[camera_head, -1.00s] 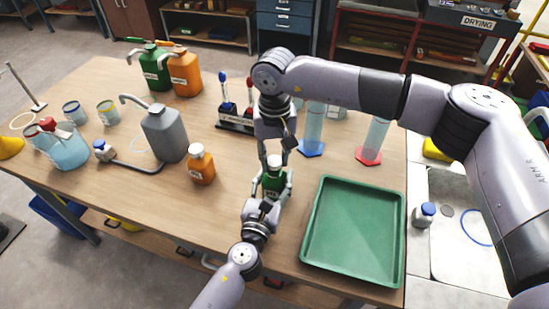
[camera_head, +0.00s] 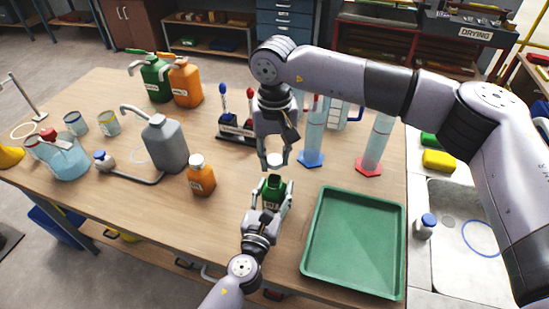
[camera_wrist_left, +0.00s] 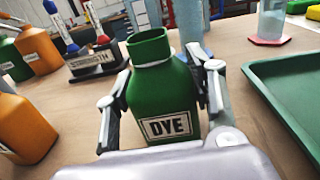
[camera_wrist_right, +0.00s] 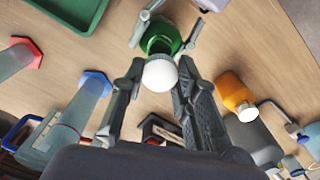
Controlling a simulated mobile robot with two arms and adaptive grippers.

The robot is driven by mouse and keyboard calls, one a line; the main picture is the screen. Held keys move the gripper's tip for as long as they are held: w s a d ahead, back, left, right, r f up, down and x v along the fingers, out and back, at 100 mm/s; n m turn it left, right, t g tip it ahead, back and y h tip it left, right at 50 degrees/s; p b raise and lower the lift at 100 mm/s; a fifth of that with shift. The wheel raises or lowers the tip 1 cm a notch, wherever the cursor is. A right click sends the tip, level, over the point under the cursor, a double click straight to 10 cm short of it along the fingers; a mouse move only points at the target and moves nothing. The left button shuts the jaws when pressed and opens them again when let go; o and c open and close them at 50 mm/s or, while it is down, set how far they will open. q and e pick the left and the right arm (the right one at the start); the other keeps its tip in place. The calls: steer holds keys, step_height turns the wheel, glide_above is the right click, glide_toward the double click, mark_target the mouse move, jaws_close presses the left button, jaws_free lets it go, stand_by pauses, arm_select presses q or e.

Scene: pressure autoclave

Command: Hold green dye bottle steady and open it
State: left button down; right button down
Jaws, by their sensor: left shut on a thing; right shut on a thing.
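The green dye bottle (camera_head: 273,191) stands on the wooden table with its mouth open. It shows in the left wrist view (camera_wrist_left: 160,95) with a "DYE" label and an uncapped neck. My left gripper (camera_head: 273,186) is shut around the bottle's body, one finger on each side. My right gripper (camera_head: 276,162) is shut on the white cap (camera_head: 274,159) and holds it just above the bottle. In the right wrist view the white cap (camera_wrist_right: 160,73) sits between the fingertips, apart from the open green neck (camera_wrist_right: 160,40).
A green tray (camera_head: 355,240) lies to the right of the bottle. An orange bottle (camera_head: 201,177) and a grey jug (camera_head: 165,145) stand to the left. Graduated cylinders (camera_head: 313,135) and a rack with probes (camera_head: 237,128) stand behind.

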arm_select(q)
steer(key=c, duration=0.6)
jaws_free()
steer(key=shift+c, duration=0.2)
